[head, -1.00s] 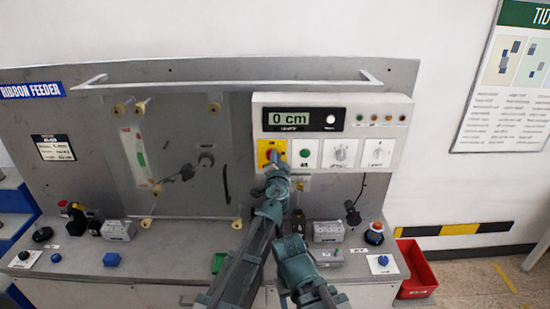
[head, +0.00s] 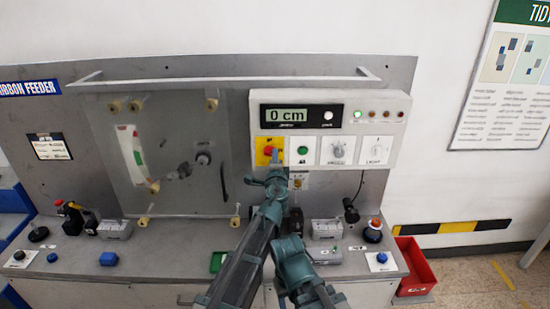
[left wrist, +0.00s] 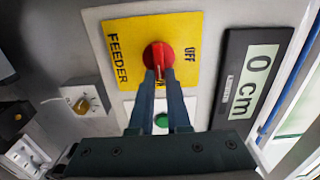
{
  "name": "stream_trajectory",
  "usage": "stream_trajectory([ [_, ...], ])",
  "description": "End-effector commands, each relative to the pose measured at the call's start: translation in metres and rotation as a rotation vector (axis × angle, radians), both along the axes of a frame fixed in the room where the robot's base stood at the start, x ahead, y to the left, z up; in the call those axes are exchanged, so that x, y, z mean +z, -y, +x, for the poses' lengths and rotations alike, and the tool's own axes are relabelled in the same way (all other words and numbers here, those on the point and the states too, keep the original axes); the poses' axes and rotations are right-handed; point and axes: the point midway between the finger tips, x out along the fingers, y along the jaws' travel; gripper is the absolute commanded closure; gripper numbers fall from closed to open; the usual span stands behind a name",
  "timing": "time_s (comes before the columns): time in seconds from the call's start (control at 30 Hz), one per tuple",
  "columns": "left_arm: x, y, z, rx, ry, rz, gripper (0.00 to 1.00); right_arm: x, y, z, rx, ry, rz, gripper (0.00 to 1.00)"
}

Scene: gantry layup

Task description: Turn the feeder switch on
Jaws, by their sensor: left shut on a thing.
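The feeder switch is a red rotary knob (left wrist: 158,54) on a yellow plate (left wrist: 121,45) marked FEEDER, with OFF lettered to the right of the knob in the left wrist view. In the head view the yellow plate (head: 260,157) is at the left end of the control box's lower row. My left gripper (left wrist: 167,78) is shut on the knob, one finger on each side of its grip. In the head view my left gripper (head: 275,160) covers part of the plate. My right gripper is not in view.
The control box (head: 398,101) has a 0 cm display (head: 289,117), a lit green lamp (head: 357,113) and a green button (head: 303,150) beside the switch. A handrail (head: 220,83) crosses above. Several small devices stand on the bench below. A red bin (head: 415,268) is at right.

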Motion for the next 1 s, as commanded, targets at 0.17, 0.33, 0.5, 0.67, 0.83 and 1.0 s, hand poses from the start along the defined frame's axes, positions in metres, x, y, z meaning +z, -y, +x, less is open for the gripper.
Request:
stream_trajectory([
  [0.17,-0.0013,0.0006,-0.0015,-0.002,-0.001,0.022,1.0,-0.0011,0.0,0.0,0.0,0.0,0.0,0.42],
  [0.33,-0.0014,0.0006,-0.0017,-0.002,-0.001,0.028,1.0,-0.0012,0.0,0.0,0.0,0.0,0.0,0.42],
  [0.5,-0.0015,0.0006,-0.0018,-0.002,-0.001,0.027,1.0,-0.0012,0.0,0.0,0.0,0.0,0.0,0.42],
  [0.67,-0.0015,0.0006,-0.0018,-0.002,-0.001,0.027,0.72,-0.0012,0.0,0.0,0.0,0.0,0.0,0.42],
  [0.83,-0.0011,0.0003,-0.0012,-0.001,-0.001,0.028,0.55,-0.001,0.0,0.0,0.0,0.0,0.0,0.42],
  [1.0,-0.0009,0.0002,-0.0007,-0.001,0.0,0.028,0.55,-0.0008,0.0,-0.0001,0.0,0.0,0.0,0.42],
])
